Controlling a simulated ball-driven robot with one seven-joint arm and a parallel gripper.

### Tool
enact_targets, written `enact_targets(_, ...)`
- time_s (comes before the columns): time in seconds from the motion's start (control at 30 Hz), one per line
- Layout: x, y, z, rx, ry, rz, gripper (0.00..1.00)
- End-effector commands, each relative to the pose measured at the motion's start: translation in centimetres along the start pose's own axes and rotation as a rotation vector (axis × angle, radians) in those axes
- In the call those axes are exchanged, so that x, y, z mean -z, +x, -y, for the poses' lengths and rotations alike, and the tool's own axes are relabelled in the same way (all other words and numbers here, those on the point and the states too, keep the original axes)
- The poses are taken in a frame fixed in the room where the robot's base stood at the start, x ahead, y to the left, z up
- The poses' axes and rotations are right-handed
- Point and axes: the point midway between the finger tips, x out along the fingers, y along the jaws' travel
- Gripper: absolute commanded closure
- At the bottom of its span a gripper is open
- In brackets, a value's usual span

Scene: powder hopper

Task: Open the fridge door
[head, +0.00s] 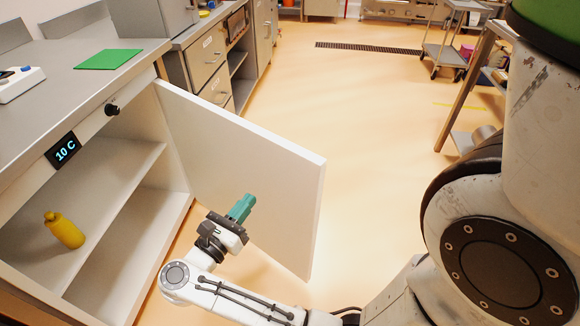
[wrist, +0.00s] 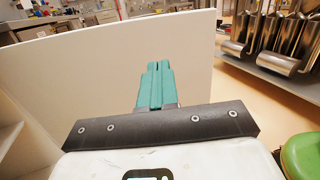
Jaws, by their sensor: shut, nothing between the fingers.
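The fridge is the white cabinet (head: 125,150) under the counter at the left, with a display reading 10 C (head: 63,150). Its white door (head: 255,165) stands wide open, swung out to the right; it also fills much of the wrist view (wrist: 110,65). My gripper (head: 243,204), with teal fingers, is shut and empty in front of the door's inner face. The fingers show again in the wrist view (wrist: 157,66); I cannot tell if they touch the door.
A green sheet (head: 108,59) and a white device (head: 18,84) lie on the counter above. Drawers (head: 207,60) stand beyond the door. A wheeled cart (head: 446,52) and a table stand at the right. The floor between them is clear.

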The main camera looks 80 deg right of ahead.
Motion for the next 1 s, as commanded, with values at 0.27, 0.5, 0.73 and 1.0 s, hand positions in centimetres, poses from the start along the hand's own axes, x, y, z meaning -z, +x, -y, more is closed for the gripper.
enact_targets(0.27, 1.1, 0.1, 2.2, 0.135, 0.034, -0.091, 1.00)
enact_targets(0.5, 1.4, 3.4, 2.7, 0.139, 0.032, -0.090, 1.00)
enact_targets(0.73, 1.8, 7.9, 3.4, 0.138, 0.033, -0.090, 1.00)
enact_targets(1.0, 2.2, 12.2, 3.9, 0.135, 0.033, -0.089, 1.00)
